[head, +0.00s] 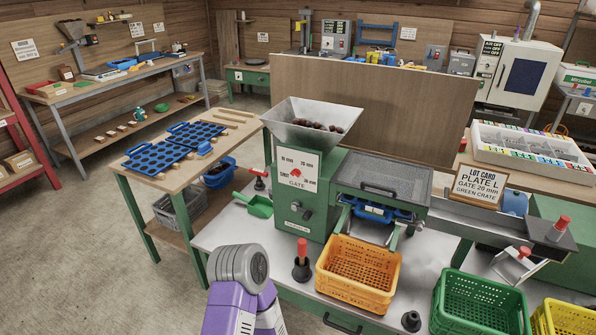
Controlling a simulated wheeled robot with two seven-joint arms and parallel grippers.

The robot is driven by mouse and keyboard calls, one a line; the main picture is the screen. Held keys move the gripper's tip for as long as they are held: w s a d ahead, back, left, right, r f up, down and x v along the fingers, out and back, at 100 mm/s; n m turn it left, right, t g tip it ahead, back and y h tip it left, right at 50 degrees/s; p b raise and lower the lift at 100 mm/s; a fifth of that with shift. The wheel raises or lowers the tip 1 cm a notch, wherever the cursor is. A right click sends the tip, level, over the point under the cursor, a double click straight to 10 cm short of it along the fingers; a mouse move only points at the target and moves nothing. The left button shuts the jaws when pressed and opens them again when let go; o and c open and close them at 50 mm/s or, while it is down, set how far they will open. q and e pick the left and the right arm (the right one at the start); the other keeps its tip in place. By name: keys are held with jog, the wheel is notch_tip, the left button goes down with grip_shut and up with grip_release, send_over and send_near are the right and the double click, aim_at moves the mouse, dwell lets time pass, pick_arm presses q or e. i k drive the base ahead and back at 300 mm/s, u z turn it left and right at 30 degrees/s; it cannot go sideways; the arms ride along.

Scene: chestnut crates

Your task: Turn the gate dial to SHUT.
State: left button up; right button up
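The gate dial (296,173) is a small red knob on a white plate on the front of the green machine (321,215). The plate carries the marks 10 mm, 20 mm, 30 mm and SHUT, with GATE printed below. SHUT is at the left of the knob. The knob is too small to tell which mark it points at. A metal hopper (312,125) with several chestnuts sits on top of the machine. A purple and grey part of my arm shows at the bottom, in front of the machine and apart from the dial. Neither gripper is in view.
An orange crate (358,272) stands right of the machine's front, with a green crate (481,304) further right. A red-handled tool (302,262) stands upright before the machine. A lot card (479,186) reads plate L, gate 20 mm, green crate. Blue trays (157,158) lie left.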

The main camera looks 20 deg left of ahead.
aim_at(296, 173)
jog(key=z, duration=0.1)
jog(key=k, duration=0.45)
jog(key=u, duration=1.2)
jog(key=i, duration=1.5)
jog(key=z, duration=0.5)
